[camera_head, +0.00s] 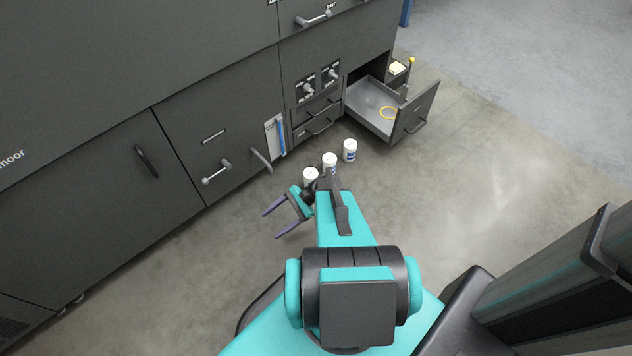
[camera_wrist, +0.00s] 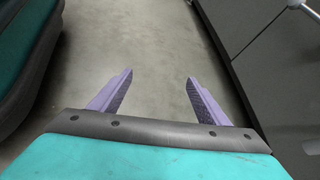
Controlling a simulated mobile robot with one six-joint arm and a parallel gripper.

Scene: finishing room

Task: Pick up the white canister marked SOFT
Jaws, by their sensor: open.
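Three white canisters stand upright on the floor in a slanted row in the head view: a near one (camera_head: 310,175), a middle one (camera_head: 330,160) and a far one (camera_head: 350,150). The middle and far ones show blue labels; the lettering is too small to read, so I cannot tell which is SOFT. My arm partly hides the near and middle ones. My gripper (camera_head: 277,216) is open and empty, to the left of and nearer than the canisters, with its fingers pointing left. The wrist view shows bare floor between its purple fingers (camera_wrist: 158,90), and no canister.
A dark cabinet (camera_head: 80,160) with handles runs along the left and back. A dark column (camera_head: 560,275) stands at the right. The concrete floor (camera_head: 480,160) to the right is clear.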

